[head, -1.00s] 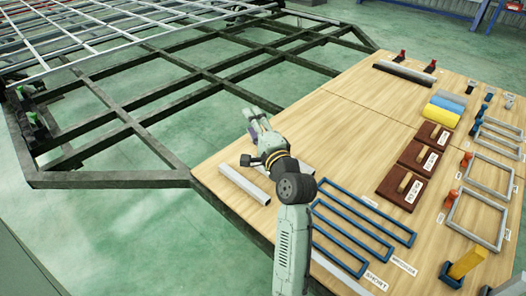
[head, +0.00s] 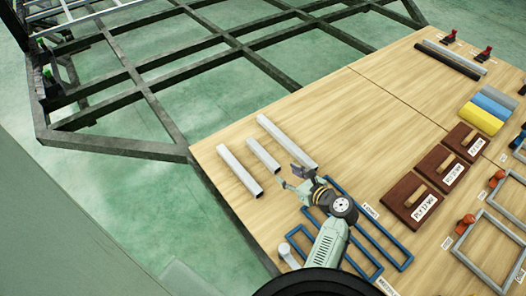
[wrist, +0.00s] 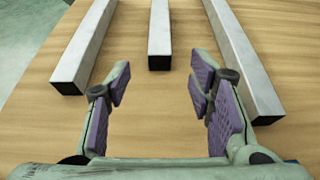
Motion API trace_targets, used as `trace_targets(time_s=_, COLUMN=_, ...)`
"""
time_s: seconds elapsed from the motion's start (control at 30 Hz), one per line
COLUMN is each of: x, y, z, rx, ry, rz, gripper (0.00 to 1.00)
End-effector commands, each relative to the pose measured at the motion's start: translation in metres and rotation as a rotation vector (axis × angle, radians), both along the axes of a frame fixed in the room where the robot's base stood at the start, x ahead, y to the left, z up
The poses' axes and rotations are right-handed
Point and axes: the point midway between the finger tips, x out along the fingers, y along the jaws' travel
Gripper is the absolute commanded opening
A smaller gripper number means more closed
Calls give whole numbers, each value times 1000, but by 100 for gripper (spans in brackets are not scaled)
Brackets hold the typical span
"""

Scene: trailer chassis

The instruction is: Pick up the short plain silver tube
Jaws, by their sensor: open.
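Three plain silver square tubes lie side by side on the wooden table. The short tube (head: 262,155) is the middle one, between a longer left tube (head: 239,171) and a longer right tube (head: 287,142). In the wrist view the short tube (wrist: 159,35) lies straight ahead, its dark near end facing me; its far end is cut off by the frame. My gripper (head: 290,178) is open and empty near the tubes' near ends. In the wrist view its fingertips (wrist: 160,76) spread either side of the short tube's line, short of its near end. The right finger overlaps the right tube (wrist: 242,55) in view.
Yellow, blue and grey rolls (head: 490,108) are farther right. The dark chassis (head: 110,146) stands past the table's left edge. The table's far middle (head: 345,105) is clear.

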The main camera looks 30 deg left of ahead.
Motion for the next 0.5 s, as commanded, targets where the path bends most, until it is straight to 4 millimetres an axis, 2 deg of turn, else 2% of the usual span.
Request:
trace_targets(time_s=0.23, x=6, y=19, z=-6, rx=-2, ry=-3, rz=2, gripper=48)
trace_targets(time_s=0.5, x=17, y=54, z=-18, rx=-1, ry=-3, rz=2, gripper=48)
